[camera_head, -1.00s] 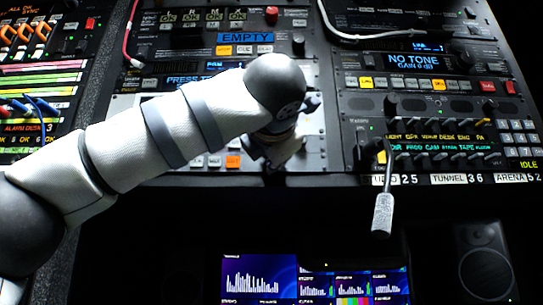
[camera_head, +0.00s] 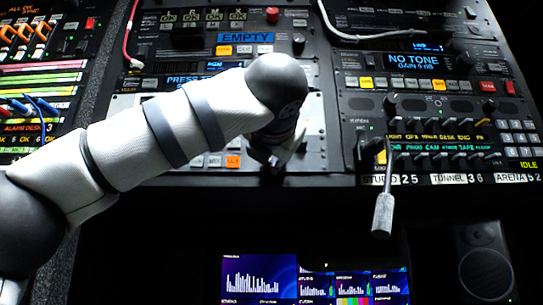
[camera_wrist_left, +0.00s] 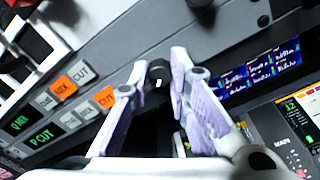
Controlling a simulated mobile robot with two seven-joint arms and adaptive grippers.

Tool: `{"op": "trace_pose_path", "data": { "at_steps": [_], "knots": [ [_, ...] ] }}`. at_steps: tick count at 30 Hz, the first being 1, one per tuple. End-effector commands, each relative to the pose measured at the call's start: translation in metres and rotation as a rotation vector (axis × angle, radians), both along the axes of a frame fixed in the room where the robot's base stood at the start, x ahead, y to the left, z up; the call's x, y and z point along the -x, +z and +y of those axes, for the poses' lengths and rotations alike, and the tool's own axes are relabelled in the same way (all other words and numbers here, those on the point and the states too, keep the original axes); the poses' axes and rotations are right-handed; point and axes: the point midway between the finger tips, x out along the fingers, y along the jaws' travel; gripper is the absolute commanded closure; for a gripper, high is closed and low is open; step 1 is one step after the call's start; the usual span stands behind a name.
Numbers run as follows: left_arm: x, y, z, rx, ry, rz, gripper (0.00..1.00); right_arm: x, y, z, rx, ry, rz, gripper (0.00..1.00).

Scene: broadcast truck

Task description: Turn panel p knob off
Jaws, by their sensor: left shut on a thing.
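A small black knob (camera_wrist_left: 158,72) with a white pointer line sits on the grey panel between the fingertips of my left gripper (camera_wrist_left: 157,66) in the left wrist view. The fingers are shut on it, one on each side. The pointer line stands close to upright in that picture. In the head view my left gripper (camera_head: 272,158) is at the lower edge of the panel with the orange button, partly covered by my own wrist. The knob is hidden there. My right gripper is not in view.
Lit buttons (camera_wrist_left: 75,90), some marked CUT, lie left of the fingers in the wrist view. A gooseneck microphone (camera_head: 383,214) hangs in front of the right-hand panel. Screens (camera_head: 315,280) and a speaker (camera_head: 484,262) are below. A red cable (camera_head: 127,38) hangs at the upper left.

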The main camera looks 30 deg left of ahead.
Motion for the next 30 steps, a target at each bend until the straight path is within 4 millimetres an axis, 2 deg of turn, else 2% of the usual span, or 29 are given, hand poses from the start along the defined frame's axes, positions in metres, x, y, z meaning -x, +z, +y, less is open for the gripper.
{"op": "trace_pose_path", "data": {
  "at_steps": [4, 5, 7, 17, 20, 24, 30],
  "knots": [
    [-0.001, -0.002, -0.001, 0.000, -0.001, 0.006, 1.00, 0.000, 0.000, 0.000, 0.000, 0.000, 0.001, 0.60],
    [-0.001, -0.002, -0.001, 0.000, -0.001, 0.006, 0.79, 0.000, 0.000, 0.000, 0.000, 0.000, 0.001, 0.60],
    [-0.001, -0.002, -0.001, 0.000, -0.001, 0.005, 0.63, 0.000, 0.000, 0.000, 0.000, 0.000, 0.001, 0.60],
    [0.002, 0.000, -0.002, -0.002, -0.001, 0.001, 0.62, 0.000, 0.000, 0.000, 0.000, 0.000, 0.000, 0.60],
    [0.017, 0.001, -0.012, -0.004, -0.003, -0.001, 0.62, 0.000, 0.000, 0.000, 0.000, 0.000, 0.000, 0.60],
    [0.050, 0.000, -0.033, -0.004, -0.003, -0.001, 0.62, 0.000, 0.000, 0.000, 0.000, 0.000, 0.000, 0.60],
    [0.087, -0.002, -0.057, -0.002, -0.002, 0.003, 0.62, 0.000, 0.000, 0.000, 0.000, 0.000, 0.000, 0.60]
  ]
}}
